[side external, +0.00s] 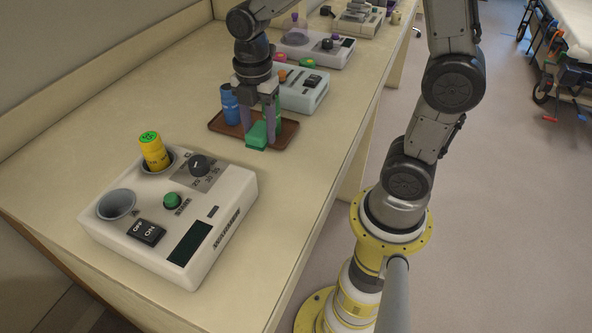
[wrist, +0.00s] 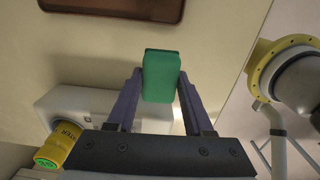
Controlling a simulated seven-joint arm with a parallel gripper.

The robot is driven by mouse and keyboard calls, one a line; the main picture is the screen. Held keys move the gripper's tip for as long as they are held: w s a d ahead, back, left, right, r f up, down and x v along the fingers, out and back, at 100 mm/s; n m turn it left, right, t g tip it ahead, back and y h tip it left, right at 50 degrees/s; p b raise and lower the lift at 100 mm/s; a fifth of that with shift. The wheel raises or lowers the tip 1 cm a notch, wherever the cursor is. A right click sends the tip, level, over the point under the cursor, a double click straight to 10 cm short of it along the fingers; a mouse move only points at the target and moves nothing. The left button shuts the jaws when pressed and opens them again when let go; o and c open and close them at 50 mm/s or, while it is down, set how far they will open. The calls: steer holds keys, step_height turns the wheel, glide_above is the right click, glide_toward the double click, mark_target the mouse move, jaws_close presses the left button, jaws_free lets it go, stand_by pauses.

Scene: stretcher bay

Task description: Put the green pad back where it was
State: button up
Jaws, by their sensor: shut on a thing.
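The green pad (side external: 257,135) is a small block held between the fingertips of my gripper (side external: 260,122). In the wrist view the pad (wrist: 161,78) sits between the two purple-grey fingers (wrist: 160,95), sticking out past their tips. In the side view it overlaps the front part of the brown tray (side external: 284,136). In the wrist view the tray (wrist: 115,8) lies at the top edge, apart from the pad, with bare table between them. The pad looks raised above the table; its exact height is unclear.
A blue cylinder (side external: 229,103) stands on the tray's left, and something green (side external: 278,108) shows partly behind a finger. A white device (side external: 198,225) with a tilted yellow cylinder (side external: 153,152) in one socket stands nearer. Another device (side external: 302,92) stands behind the tray. Bare table lies between.

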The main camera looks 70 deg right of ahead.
glide_above(299, 173)
steer(key=shift+f, duration=3.35)
steer(key=shift+f, duration=0.2)
steer(key=o, duration=1.2)
steer(key=shift+r, duration=0.15)
